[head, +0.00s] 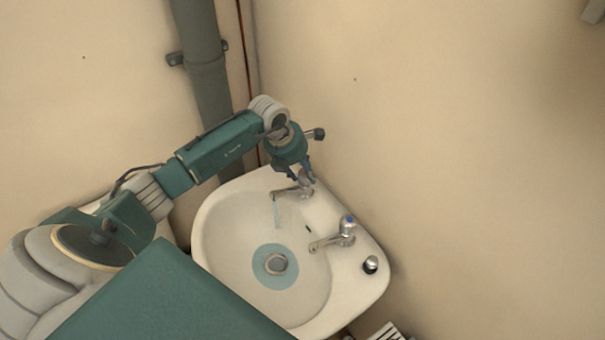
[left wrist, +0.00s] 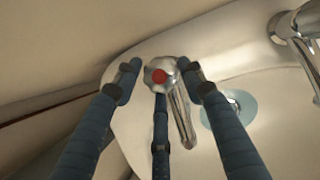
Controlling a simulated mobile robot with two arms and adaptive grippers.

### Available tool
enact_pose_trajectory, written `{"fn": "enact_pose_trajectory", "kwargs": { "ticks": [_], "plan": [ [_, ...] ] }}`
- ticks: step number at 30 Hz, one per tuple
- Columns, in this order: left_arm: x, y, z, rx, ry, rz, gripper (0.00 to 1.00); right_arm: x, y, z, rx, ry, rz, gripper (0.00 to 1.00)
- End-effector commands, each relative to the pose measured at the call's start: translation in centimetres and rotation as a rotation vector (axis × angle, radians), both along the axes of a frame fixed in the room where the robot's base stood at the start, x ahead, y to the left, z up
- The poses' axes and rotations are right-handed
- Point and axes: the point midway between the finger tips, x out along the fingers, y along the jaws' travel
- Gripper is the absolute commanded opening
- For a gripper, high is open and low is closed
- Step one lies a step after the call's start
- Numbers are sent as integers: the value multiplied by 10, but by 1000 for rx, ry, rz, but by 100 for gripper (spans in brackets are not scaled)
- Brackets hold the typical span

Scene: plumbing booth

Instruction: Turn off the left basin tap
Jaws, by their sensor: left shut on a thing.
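The left basin tap (head: 291,190) stands on the back rim of the white basin (head: 220,207), and water (head: 277,212) runs from its spout. Its knob with a red top (left wrist: 159,76) shows in the left wrist view. My left gripper (head: 301,176) comes down over this tap from above. In the left wrist view its fingers (left wrist: 160,80) are around the knob, one on each side and one below, and it is shut on the knob. In the head view the knob is mostly hidden by the fingers. My right gripper is in neither view.
A second tap with a blue top (head: 346,227) stands to the right on the same rim and shows in the left wrist view (left wrist: 291,27). A plug (head: 371,264) sits near the rim's right end. A green pipe (head: 206,75) runs up the wall behind my arm.

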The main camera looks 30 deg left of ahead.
Motion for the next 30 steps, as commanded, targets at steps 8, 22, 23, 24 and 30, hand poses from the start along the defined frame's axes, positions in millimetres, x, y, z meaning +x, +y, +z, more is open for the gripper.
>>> {"fn": "enact_pose_trajectory", "kwargs": {
  "ticks": [8, 22, 23, 24, 30],
  "plan": [
    [8, -2, 1, -7, -28, -227, 14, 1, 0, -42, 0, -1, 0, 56],
    [9, -2, 2, -7, -27, -673, 14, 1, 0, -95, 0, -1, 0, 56],
    [10, -2, 3, -8, -28, -703, 14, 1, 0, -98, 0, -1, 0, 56],
    [10, -2, 2, -8, -27, -741, 14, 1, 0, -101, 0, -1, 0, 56],
    [10, -2, 3, -7, -25, -932, 14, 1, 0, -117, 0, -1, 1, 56]
  ]
}}
